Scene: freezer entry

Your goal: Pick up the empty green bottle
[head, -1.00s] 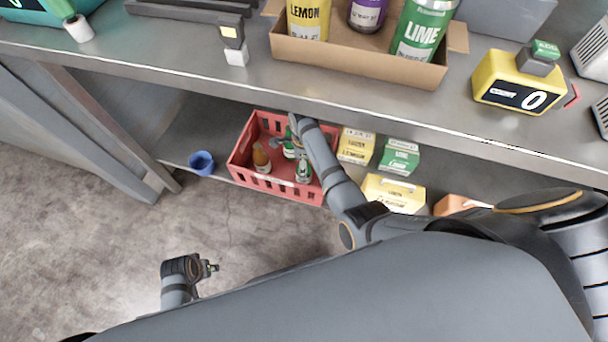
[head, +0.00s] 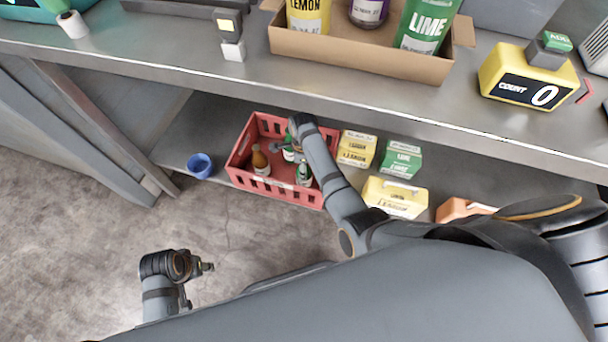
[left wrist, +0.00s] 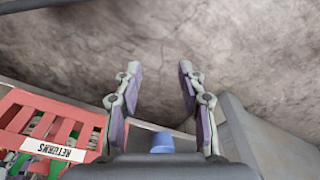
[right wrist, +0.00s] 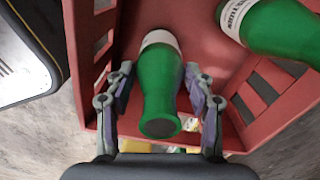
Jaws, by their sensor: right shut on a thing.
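A red crate (head: 291,196) stands on the lower shelf with bottles in it. My right gripper (right wrist: 160,88) reaches into the crate and is shut on a green bottle (right wrist: 158,90) with a white label band, which lies between its fingers. In the head view this bottle (head: 288,155) is partly hidden by my arm. A second green bottle (right wrist: 283,28) is at the upper right of the right wrist view, apart from the fingers. A brown bottle (head: 261,161) stands at the crate's left. My left gripper (left wrist: 159,80) is open and empty above the floor.
A blue cup (head: 200,166) stands left of the crate. Yellow cartons (head: 356,148) and a green carton (head: 401,158) are at its right. The counter edge (head: 300,97) overhangs the shelf. A cardboard box (head: 350,62) and a yellow counter display (head: 528,80) sit on top.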

